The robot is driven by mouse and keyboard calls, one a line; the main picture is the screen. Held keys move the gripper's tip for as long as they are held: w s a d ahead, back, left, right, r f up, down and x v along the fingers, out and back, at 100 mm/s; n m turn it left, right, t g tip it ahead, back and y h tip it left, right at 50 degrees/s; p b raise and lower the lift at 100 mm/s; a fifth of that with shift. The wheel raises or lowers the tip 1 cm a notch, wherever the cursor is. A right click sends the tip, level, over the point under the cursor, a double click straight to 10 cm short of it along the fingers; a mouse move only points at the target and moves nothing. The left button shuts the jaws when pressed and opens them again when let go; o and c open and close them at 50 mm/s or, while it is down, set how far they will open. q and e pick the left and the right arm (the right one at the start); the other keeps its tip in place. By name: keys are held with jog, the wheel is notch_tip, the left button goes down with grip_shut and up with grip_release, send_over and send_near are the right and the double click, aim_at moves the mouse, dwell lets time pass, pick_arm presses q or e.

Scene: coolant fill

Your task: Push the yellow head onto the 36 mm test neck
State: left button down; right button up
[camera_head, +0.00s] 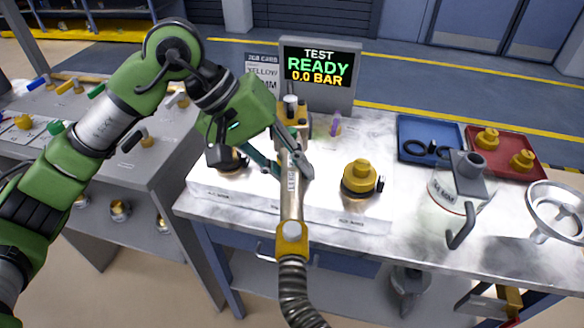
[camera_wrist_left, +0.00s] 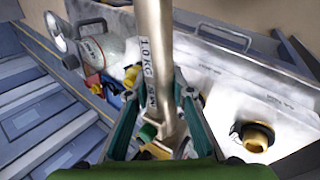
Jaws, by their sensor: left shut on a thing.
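My left gripper (camera_head: 285,160) is shut on the grey metal handle (camera_head: 291,200) of a hose tool. The handle also shows between the fingers in the left wrist view (camera_wrist_left: 155,60). A yellow collar (camera_head: 292,240) joins its near end to a ribbed hose (camera_head: 294,285).
The display (camera_head: 318,70) behind the block reads TEST READY, 0.0 BAR. A blue tray (camera_head: 408,128) and a red tray (camera_head: 515,168) with yellow fittings lie right. A clear jug (camera_head: 445,190) and a metal funnel (camera_head: 555,205) stand near the right edge.

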pick_arm(q)
jog(key=shift+f+b, duration=0.35)
jog(key=shift+f, duration=0.1)
jog(key=c, duration=1.7)
grip_release()
jog(key=shift+f, duration=0.15)
jog(key=shift+a, duration=0.15)
jog(key=v, duration=0.8)
